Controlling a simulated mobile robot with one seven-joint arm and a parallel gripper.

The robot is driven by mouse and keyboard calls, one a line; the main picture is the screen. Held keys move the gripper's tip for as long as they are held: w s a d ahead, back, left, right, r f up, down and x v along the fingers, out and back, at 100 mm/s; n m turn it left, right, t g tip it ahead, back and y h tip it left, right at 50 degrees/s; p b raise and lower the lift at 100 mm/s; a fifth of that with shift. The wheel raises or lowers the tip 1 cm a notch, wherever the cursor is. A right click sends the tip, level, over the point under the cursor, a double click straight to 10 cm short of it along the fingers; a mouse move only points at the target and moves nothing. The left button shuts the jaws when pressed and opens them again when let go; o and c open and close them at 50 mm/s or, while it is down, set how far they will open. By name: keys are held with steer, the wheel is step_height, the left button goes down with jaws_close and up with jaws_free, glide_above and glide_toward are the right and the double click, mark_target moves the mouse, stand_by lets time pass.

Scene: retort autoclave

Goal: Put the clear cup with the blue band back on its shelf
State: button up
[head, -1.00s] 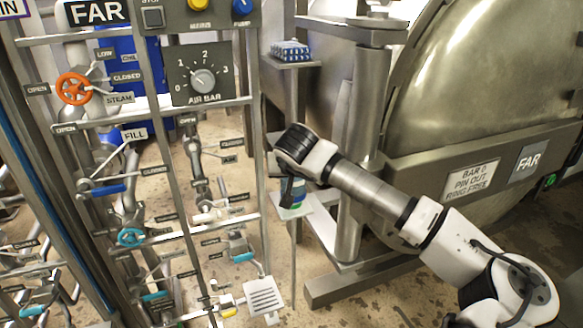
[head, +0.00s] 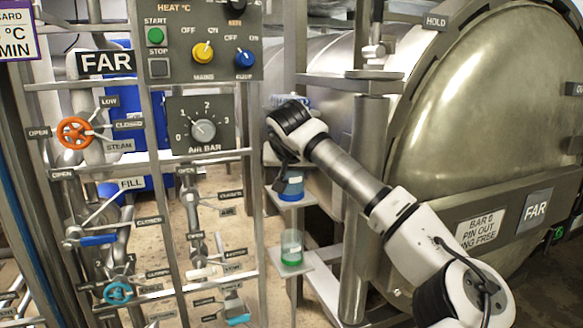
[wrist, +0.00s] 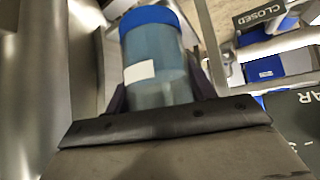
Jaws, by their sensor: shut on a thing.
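The clear cup with the blue band (head: 291,188) is upright in my gripper (head: 287,166), at the small middle shelf (head: 305,200) on the post. I cannot tell whether its base touches that shelf. A similar cup with a green band (head: 291,246) stands on the lower shelf (head: 300,262).
The valve panel (head: 203,122) with pipes and levers stands close on the left. The large steel vessel (head: 480,110) and an upright column (head: 366,140) stand on the right.

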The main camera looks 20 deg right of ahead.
steer(key=shift+w+d, duration=0.2)
steer(key=shift+w, duration=0.35)
steer(key=shift+w+d, duration=0.2)
steer(key=shift+w, duration=0.3)
steer(key=w, duration=0.1)
steer(key=w+d+p, duration=0.1)
steer(key=w, duration=0.1)
steer(key=shift+w, duration=0.15)
steer(key=shift+f, duration=0.7)
steer(key=shift+f, duration=0.15)
steer(key=o, duration=1.2)
